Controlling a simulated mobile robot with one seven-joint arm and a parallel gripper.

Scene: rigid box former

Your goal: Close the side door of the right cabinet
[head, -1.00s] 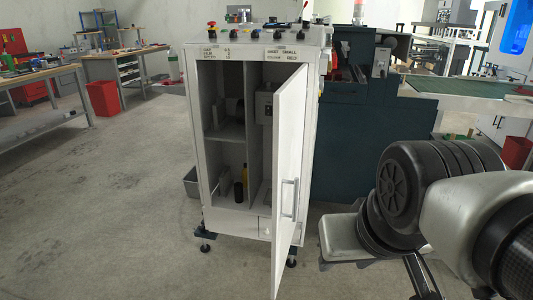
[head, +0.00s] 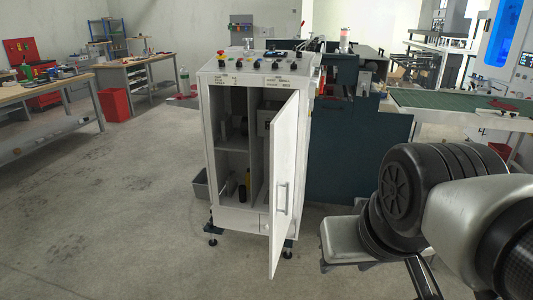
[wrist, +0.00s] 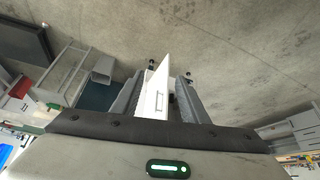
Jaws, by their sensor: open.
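The white cabinet (head: 237,222) stands in the middle of the head view. Its white door (head: 286,150) is hinged on the right side and stands wide open, swung out toward me. A bar handle (head: 282,199) is on the door's face. The left part of the cabinet's inside is exposed. In the wrist view, the door (wrist: 156,92) shows between the two grey fingers of my gripper (wrist: 164,80), some distance beyond them. The fingers are apart, with nothing held, and I see no contact with the door.
A dark teal machine (head: 355,160) stands right behind the cabinet. A grey bin (head: 201,188) is on the floor at its left. Workbenches (head: 130,70) and a red bin (head: 115,105) are at the back left. The floor left of and before the cabinet is clear.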

